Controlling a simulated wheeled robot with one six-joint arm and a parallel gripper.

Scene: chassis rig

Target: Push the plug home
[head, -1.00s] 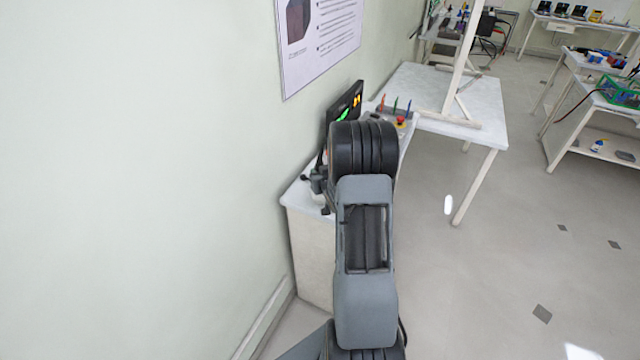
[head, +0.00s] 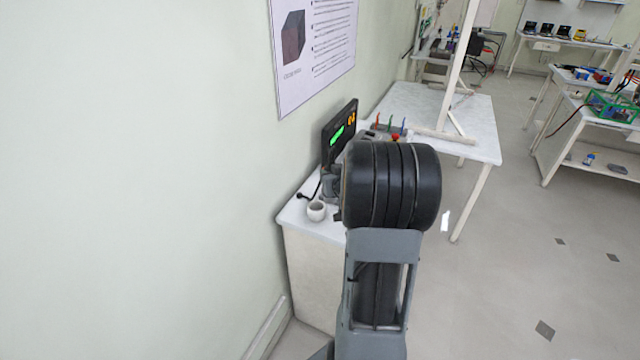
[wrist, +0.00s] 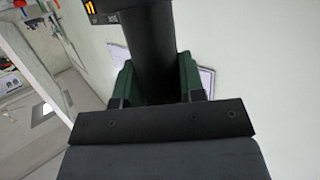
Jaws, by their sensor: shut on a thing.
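In the wrist view, my gripper (wrist: 157,82) is shut on a thick dark cylindrical thing (wrist: 150,38), which sits between two dark green fingers. I cannot tell whether this thing is the plug; its far end is out of frame. A small black piece on a dark cord (head: 301,195) lies on the white counter (head: 292,216), near the wall. I cannot tell whether it is a plug. No socket can be made out.
A panel with a red button (head: 394,138) is further right. A poster (head: 313,45) hangs on the left wall. Open floor lies right.

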